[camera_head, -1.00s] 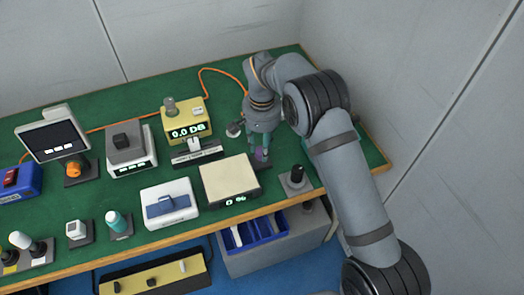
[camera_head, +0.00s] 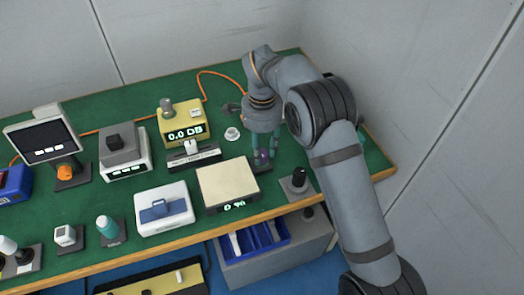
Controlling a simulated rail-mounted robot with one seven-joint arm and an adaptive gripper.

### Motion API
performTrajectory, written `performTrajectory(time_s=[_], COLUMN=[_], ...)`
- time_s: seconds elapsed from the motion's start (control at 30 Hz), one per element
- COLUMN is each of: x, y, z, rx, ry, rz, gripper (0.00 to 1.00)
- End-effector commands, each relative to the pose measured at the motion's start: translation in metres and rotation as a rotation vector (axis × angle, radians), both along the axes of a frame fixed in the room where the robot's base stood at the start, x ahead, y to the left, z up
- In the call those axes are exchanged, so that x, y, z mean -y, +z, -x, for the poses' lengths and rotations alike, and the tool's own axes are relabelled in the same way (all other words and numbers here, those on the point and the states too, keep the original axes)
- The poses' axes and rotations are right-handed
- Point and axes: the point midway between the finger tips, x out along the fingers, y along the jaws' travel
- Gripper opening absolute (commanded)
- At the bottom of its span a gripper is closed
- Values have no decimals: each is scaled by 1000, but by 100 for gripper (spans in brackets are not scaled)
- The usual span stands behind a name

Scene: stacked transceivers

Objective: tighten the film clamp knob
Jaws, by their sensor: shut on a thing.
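A small purple knob (camera_head: 263,159) stands on a dark base (camera_head: 261,168) to the right of the cream-topped box. I take it for the film clamp knob, though no label shows. My gripper (camera_head: 263,153) points down over it from behind. Its teal fingers are closed around the purple knob, one on each side. The fingers hide part of the knob, and I cannot tell how far it is turned.
The cream-topped box (camera_head: 228,185) with a lit percent display is close on the left. A black knob (camera_head: 299,178) on a grey plate is on the right. A white round piece (camera_head: 232,134) lies behind left. The yellow meter (camera_head: 184,122) stands farther back.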

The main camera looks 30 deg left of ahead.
Motion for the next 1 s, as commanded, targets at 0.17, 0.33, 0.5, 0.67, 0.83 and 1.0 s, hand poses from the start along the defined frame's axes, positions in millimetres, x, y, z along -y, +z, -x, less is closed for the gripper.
performTrajectory(time_s=[0.17, 0.33, 0.5, 0.67, 0.83, 1.0], x=[-3, -2, -2, -2, -1, -1], y=[5, 5, 6, 6, 4, 3], z=[-6, -7, -7, -7, -6, -4], rx=[16, 16, 17, 17, 12, 8], ry=[-31, -40, -40, -40, -40, -39], rz=[-14, -14, -13, -13, -10, -6], gripper=[6, 6, 6, 35, 45, 50])
